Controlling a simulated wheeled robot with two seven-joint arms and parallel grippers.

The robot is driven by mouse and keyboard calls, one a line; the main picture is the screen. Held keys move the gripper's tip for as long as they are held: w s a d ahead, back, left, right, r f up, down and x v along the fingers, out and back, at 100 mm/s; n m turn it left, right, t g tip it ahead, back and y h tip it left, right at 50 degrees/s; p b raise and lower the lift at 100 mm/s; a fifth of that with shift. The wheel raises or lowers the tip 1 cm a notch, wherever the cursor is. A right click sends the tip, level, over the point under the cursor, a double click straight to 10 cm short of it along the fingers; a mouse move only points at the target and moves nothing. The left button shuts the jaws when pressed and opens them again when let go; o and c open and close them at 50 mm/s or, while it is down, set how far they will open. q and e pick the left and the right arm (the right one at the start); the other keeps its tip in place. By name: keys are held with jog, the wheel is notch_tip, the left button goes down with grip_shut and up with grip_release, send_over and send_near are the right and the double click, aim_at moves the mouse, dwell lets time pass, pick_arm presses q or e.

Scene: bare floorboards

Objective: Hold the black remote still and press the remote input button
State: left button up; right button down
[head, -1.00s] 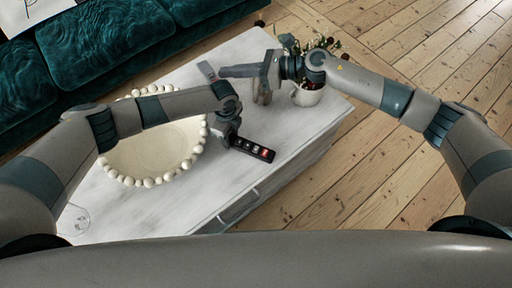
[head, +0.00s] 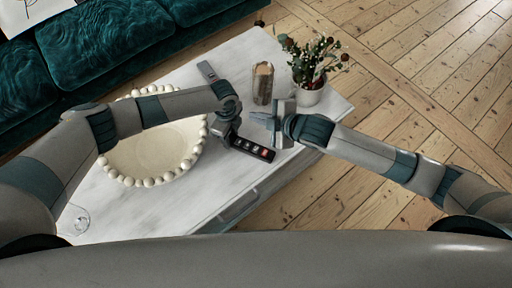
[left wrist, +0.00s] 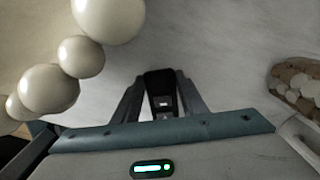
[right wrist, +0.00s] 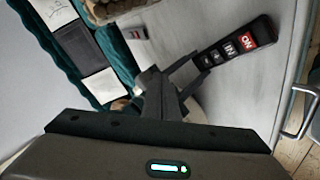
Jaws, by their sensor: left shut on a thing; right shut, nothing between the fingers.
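The black remote (head: 252,149) lies near the table's front edge, its labelled buttons facing up. In the right wrist view the remote (right wrist: 238,52) shows a red ON button (right wrist: 248,40) and an IN button (right wrist: 230,48) beside it. My left gripper (head: 232,137) is shut on the remote's left end; the left wrist view shows that end (left wrist: 161,84) between the fingers. My right gripper (head: 253,116) is shut and empty, behind the remote and apart from it in the head view.
A bead-rimmed bowl (head: 121,178) stands left of the remote. A glass jar (head: 263,84), a potted plant (head: 308,95) and a small grey device (head: 207,71) stand or lie farther back on the white table (head: 225,182). A teal sofa (head: 100,45) lies beyond.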

jog(key=shift+m+g+h, duration=0.3)
jog(key=shift+m+g, duration=0.4)
jog(key=s, duration=0.1)
jog(key=s+f, duration=0.2)
jog(key=shift+s+d+f, duration=0.15)
jog(key=shift+s+d, duration=0.15)
jog(key=shift+s, duration=0.05)
jog(key=shift+f, duration=0.1)
send_over(259, 152)
jog(key=shift+w+f, duration=0.1)
jog(key=shift+f, duration=4.2)
jog(key=shift+f, duration=0.1)
jog(key=shift+f, duration=0.3)
jog(key=shift+f, duration=0.4)
jog(key=shift+r, duration=0.85)
